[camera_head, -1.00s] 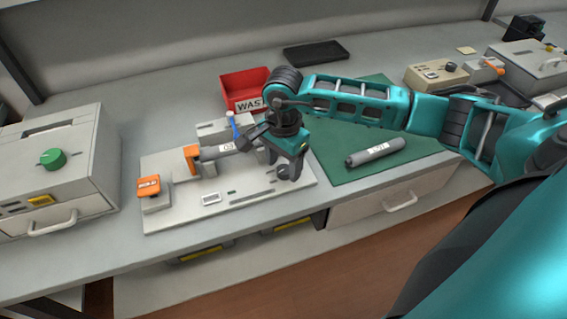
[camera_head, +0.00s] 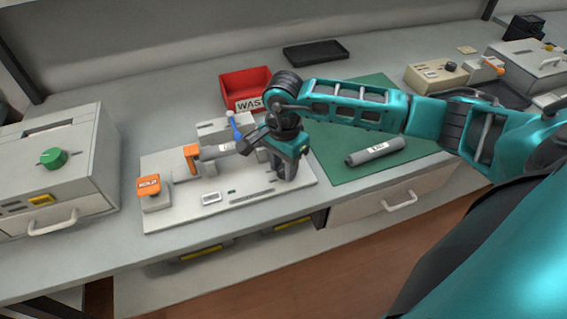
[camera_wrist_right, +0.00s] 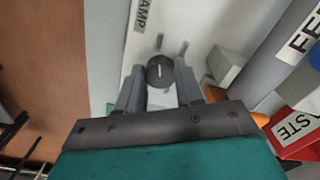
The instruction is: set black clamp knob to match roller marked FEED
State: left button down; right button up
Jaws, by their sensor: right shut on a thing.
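The black clamp knob (camera_wrist_right: 159,71) shows in the right wrist view as a round dark top with a pale pointer line, running roughly up and down in that picture. My right gripper (camera_wrist_right: 160,82) is shut on it, with a grey finger on either side; in the head view the gripper (camera_head: 286,174) points down at the fixture's right part and hides the knob. A grey roller (camera_head: 217,152) lies in the fixture against an orange block. Its label is partly hidden in the head view; the wrist view shows a label (camera_wrist_right: 304,38) beginning "FE". My left gripper is not in view.
The pale fixture plate (camera_head: 180,214) carries an orange-topped block (camera_head: 149,187) and a blue-topped lever (camera_head: 234,126). A second grey roller (camera_head: 375,152) lies on the green mat (camera_head: 335,172). A red waste bin (camera_head: 245,83) stands behind, and a machine with a green knob (camera_head: 53,158) is at left.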

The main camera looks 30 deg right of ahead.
jog(key=shift+m, duration=0.3)
jog(key=m+b, duration=0.1)
jog(key=m, duration=0.3)
jog(key=shift+m, duration=0.3)
jog(key=m+b, duration=0.1)
jog(key=m, duration=0.4)
jog(key=shift+w, duration=0.1)
jog(key=m, duration=0.5)
jog(key=shift+d+m, duration=0.1)
jog(key=shift+m, duration=0.3)
jog(key=m, duration=0.6)
jog(key=o, duration=1)
jog(key=shift+o, duration=0.2)
